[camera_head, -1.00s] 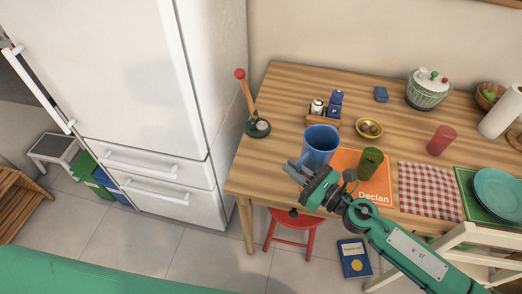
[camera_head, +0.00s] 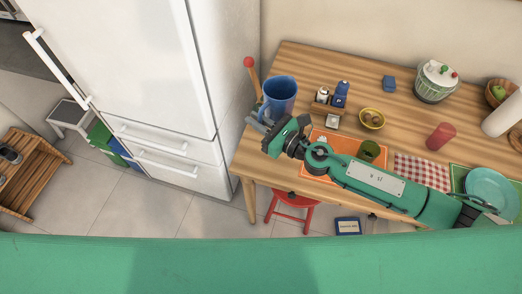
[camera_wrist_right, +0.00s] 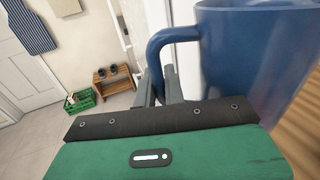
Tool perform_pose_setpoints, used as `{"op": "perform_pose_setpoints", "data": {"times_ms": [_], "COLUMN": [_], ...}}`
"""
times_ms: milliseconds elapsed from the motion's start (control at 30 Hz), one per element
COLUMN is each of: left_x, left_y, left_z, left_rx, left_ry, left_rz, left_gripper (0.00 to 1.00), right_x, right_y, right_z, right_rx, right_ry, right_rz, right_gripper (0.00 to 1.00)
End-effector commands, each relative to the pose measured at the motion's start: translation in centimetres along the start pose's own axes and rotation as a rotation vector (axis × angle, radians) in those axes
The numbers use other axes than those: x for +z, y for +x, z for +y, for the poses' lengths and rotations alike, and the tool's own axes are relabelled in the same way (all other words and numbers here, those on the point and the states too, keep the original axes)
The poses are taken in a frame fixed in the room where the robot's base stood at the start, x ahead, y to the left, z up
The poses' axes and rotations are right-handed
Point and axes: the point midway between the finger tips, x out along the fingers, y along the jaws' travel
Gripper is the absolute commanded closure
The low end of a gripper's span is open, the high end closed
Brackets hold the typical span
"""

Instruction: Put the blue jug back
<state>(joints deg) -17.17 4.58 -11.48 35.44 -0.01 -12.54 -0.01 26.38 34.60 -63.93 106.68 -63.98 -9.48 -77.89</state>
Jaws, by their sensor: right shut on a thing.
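The blue jug (camera_head: 279,97) is upright near the left end of the wooden table. My right gripper (camera_head: 257,124) is shut on the jug's handle, at the jug's lower left in the head view. In the right wrist view the jug (camera_wrist_right: 255,50) fills the upper right, and the gripper fingers (camera_wrist_right: 165,82) are at its curved handle. The jug seems held above the tabletop, but its base is hidden behind the gripper. My left gripper is not in view.
A stand with a red-knobbed post (camera_head: 249,63) is partly hidden behind the jug. The fridge (camera_head: 150,60) stands left.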

Motion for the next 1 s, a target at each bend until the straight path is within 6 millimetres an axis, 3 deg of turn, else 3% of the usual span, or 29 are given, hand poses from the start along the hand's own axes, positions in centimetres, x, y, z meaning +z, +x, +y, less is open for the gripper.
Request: {"op": "perform_pose_setpoints", "data": {"times_ms": [33,233,400,600,833,1000], "left_x": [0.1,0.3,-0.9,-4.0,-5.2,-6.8], "left_y": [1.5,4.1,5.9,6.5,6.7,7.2], "left_z": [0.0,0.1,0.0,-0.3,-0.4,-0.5], "left_rx": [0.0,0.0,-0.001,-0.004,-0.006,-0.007], "left_ry": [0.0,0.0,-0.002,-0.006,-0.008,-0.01], "left_rz": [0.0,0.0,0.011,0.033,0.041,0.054], "left_gripper": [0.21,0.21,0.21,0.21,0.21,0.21], "right_x": [-2.0,-6.0,-8.9,-11.6,-12.8,-15.2], "right_y": [0.0,0.0,0.1,0.1,0.1,0.1], "right_z": [0.0,0.1,0.1,0.1,0.1,0.2], "right_rx": [-0.003,-0.003,-0.002,-0.002,-0.001,-0.002], "right_ry": [0.002,0.002,0.002,0.001,-0.001,0.002], "right_rz": [-0.002,-0.002,-0.003,-0.003,-0.003,-0.003], "right_gripper": [1.0,1.0,1.0,1.0,1.0,1.0]}}
